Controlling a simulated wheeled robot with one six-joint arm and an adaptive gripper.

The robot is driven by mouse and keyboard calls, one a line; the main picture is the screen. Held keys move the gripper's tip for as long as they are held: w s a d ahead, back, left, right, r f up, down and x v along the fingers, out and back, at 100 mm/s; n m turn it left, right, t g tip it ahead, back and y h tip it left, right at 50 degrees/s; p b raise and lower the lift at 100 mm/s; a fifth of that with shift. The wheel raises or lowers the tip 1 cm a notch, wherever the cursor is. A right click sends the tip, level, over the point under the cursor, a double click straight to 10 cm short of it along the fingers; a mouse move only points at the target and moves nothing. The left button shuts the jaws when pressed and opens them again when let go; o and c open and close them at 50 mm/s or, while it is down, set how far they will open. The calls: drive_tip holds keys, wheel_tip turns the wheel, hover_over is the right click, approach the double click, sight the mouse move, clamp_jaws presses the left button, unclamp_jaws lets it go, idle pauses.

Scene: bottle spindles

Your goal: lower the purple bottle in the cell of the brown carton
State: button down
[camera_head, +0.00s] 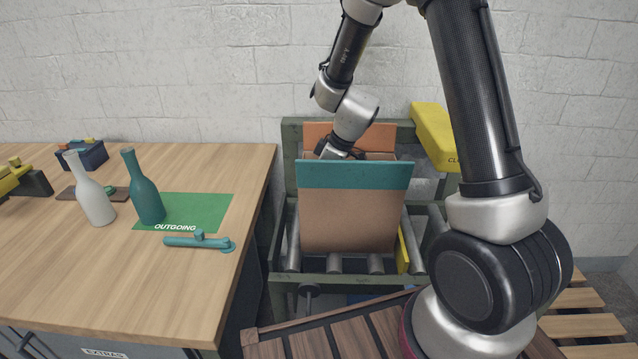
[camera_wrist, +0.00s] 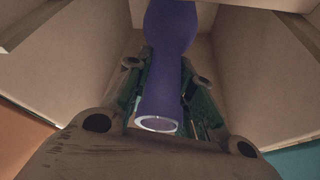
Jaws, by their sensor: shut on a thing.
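The brown carton (camera_head: 350,222) stands upright on a roller conveyor, with a teal flap on its near side and an orange flap at the back. My gripper (camera_head: 343,150) reaches down into the carton's open top; its fingertips are hidden there in the head view. In the wrist view my gripper (camera_wrist: 163,85) is shut on the neck of the purple bottle (camera_wrist: 172,28). The bottle's open mouth points toward the wrist camera and its body lies between cardboard walls of a cell. The bottle's base is hidden, so I cannot tell whether it touches the carton floor.
The wooden table (camera_head: 60,270) at left holds a white bottle (camera_head: 92,190), a teal bottle (camera_head: 145,188), a green OUTGOING mat (camera_head: 205,208) and a teal handled tool (camera_head: 200,241). A yellow box (camera_head: 433,137) is right of the carton. The conveyor frame (camera_head: 340,278) surrounds the carton.

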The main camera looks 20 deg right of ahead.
idle(0.3)
drive_tip(key=c, duration=1.1)
unclamp_jaws()
drive_tip(key=shift+c, duration=0.2)
drive_tip(key=shift+r, duration=0.15)
wheel_tip(320, 180, up, 27)
drive_tip(key=shift+r, duration=0.2)
idle(3.3)
idle(0.6)
